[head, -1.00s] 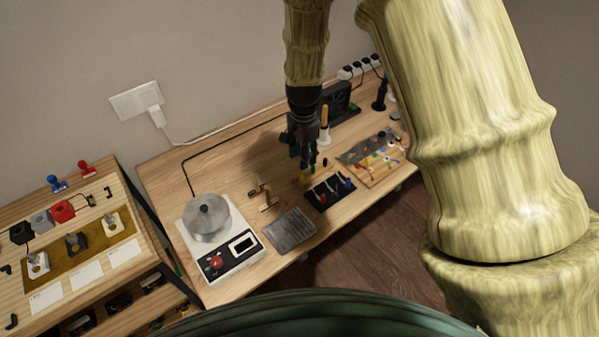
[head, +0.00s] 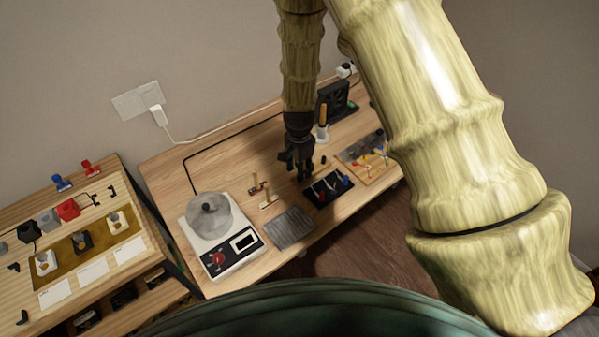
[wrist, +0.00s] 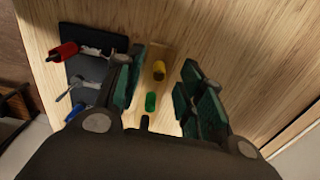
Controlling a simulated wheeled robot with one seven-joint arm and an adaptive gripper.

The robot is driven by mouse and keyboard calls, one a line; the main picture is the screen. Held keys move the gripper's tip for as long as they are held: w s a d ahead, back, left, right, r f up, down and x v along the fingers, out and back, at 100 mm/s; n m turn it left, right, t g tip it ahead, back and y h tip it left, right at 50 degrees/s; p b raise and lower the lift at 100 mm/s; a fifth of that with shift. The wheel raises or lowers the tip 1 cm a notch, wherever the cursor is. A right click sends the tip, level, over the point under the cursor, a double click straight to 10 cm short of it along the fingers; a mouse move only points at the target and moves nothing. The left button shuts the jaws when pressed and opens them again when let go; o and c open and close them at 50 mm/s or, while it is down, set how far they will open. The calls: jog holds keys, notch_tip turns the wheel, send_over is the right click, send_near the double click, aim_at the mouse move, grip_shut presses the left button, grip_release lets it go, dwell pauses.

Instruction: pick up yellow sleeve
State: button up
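The yellow sleeve (wrist: 159,69) is a small cylinder standing on a narrow wooden strip, seen in the wrist view between my fingers and a little beyond their tips. My gripper (wrist: 158,78) is open and empty, with a dark green finger pad on each side. A green sleeve (wrist: 151,102) and a black piece (wrist: 145,122) stand in line with the yellow one, nearer the palm. In the head view my gripper (head: 302,174) points down over the workbench, and it hides the yellow sleeve there.
Close to the left finger lies a black tray (wrist: 88,75) with red- and blue-handled tools; it also shows in the head view (head: 318,200).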

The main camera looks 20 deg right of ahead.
jog(key=shift+f, duration=1)
jog(key=c, duration=0.8)
jog(key=shift+o, duration=0.2)
